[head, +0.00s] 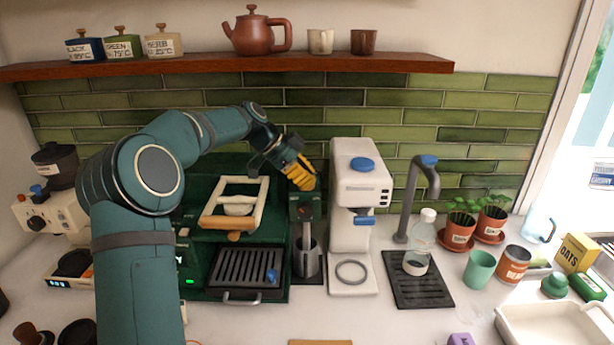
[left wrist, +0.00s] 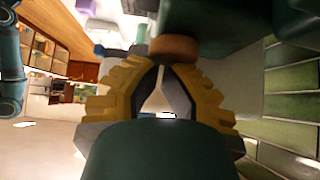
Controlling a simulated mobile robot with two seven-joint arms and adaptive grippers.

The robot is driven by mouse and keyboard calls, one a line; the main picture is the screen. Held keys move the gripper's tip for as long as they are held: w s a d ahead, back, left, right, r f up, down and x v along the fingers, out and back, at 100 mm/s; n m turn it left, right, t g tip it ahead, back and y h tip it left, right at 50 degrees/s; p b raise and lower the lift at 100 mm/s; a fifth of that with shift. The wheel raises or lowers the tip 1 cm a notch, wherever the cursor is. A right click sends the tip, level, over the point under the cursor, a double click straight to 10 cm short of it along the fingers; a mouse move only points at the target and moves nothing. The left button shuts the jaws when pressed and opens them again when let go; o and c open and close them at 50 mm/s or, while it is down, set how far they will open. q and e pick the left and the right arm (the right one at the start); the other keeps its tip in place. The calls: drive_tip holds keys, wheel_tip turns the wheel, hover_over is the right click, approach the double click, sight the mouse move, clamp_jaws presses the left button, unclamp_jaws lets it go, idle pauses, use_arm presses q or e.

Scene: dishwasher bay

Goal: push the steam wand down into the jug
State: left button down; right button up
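The steam wand (head: 306,235) is a slim grey upright rod at the right side of the dark green coffee machine. Its lower end is inside the metal jug (head: 307,263), whose inside is mostly hidden. My left gripper (head: 309,184), with yellow ribbed fingers, is above the wand's green housing, pointing down and right. In the left wrist view its fingertips (left wrist: 163,66) come together, and a brown round knob (left wrist: 173,48) lies just beyond them. I cannot tell whether the tips touch the knob. My right gripper is not in view.
A white machine (head: 352,205) with a blue cap stands just right of the wand. A wooden-framed part (head: 215,217) sits on the coffee machine to the left. A grey tap (head: 408,205) and a bottle are farther right. The counter in front is mostly clear.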

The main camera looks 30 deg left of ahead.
use_arm(q)
drive_tip(key=shift+s, duration=0.1)
drive_tip(key=v, duration=1.2)
